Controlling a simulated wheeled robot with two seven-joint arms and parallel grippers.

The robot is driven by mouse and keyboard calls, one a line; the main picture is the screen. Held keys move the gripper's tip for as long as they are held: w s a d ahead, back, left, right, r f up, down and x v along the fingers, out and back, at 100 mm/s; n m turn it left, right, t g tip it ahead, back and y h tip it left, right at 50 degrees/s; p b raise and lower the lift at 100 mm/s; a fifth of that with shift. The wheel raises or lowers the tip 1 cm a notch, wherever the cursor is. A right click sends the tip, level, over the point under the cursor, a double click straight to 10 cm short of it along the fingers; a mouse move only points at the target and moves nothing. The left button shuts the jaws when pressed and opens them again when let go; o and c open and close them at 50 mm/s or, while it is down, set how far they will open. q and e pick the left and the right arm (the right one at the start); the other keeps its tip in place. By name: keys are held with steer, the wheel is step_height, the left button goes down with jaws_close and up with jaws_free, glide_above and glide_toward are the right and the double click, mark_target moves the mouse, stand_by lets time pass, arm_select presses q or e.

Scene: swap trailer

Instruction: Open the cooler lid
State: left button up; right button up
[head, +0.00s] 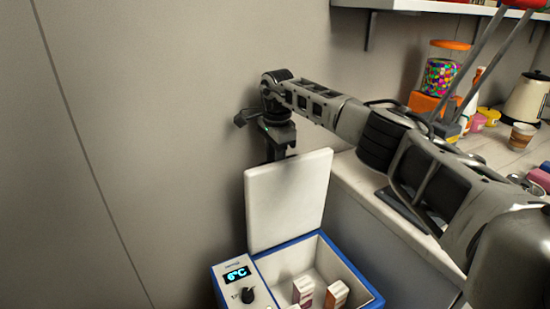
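The cooler (367,300) is a blue and white box low in the picture. Its white lid (288,200) stands up, open, at the cooler's back edge, near the wall. A panel with a "6°C" display and a black knob is on the cooler's left side. Small cartons (336,294) stand inside. My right gripper (277,150) points down at the top edge of the lid, partly behind it. Its fingertips are hidden, so I cannot tell whether it is open or touching the lid. My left gripper is not in view.
A white counter (365,186) is right of the cooler, under my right arm. It holds a candy jar (439,77), a kettle (527,98), a paper cup (521,136) and other items. A shelf (420,6) is above. The plain wall on the left is clear.

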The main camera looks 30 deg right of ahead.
steer(key=shift+r, duration=0.55)
step_height(320, 180, up, 15)
steer(key=s, duration=0.1)
steer(key=shift+f, duration=0.15)
